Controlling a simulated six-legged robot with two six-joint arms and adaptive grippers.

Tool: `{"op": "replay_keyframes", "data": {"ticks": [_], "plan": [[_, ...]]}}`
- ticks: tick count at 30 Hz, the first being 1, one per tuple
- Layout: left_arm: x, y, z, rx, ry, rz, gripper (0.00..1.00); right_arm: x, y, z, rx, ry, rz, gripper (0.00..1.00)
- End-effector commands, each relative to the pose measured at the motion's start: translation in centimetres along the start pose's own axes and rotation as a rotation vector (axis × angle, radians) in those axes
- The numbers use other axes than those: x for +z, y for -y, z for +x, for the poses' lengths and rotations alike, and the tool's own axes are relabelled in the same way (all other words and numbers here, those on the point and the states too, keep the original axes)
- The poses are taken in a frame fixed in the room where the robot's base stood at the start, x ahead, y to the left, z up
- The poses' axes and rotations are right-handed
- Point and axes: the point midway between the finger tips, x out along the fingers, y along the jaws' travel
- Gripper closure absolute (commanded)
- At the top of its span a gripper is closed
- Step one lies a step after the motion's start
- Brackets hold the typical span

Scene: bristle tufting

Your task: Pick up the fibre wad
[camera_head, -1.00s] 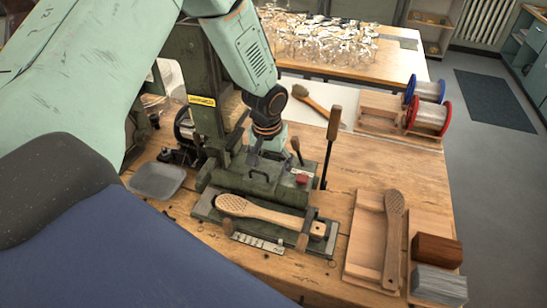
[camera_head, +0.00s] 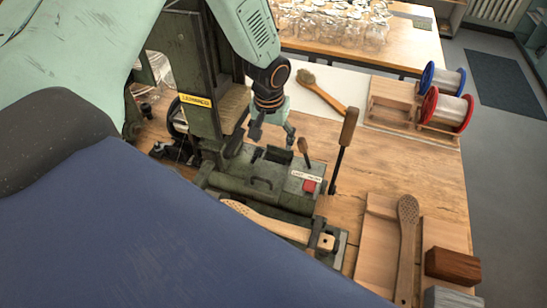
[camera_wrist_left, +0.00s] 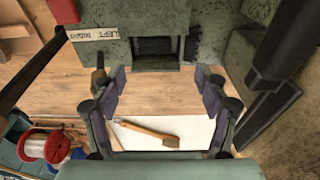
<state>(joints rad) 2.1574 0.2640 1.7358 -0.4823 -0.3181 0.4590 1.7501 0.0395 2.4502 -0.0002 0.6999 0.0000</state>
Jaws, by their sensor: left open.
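A dark, streaked patch, which looks like the fibre wad (camera_wrist_left: 154,47), sits in a slot of the green tufting machine (camera_wrist_left: 205,28) in the wrist view. In the head view only a small dark holder (camera_head: 275,154) shows on the machine top; I cannot make out the wad there. My left gripper (camera_head: 272,131) hangs above the machine top, pointing down, its fingers apart and empty. In the wrist view the open left gripper (camera_wrist_left: 158,82) has the slot beyond its fingertips, centred between them. The fingers look apart from the wad. My right gripper is not in view.
A lever with a wooden knob (camera_head: 343,150) stands right of the gripper, with a red button (camera_head: 309,185) nearby. A perforated brush blank (camera_head: 280,226) is clamped in front. A finished brush (camera_head: 320,92) lies behind on a white sheet. Wire spools (camera_head: 446,108) stand at right.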

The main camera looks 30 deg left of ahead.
Motion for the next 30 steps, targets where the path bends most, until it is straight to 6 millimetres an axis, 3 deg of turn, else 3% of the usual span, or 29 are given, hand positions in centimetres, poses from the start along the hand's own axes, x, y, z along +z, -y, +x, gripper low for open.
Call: {"op": "replay_keyframes", "data": {"ticks": [7,24,30], "plan": [[0.4,-0.1,0.8,-0.001,0.001,0.001,0.26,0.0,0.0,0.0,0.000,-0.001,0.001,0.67],[0.9,-0.3,7.5,-0.001,0.000,0.001,0.26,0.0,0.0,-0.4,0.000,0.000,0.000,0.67],[0.7,-0.2,7.8,0.000,-0.001,0.001,0.26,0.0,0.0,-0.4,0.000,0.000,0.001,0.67]]}}
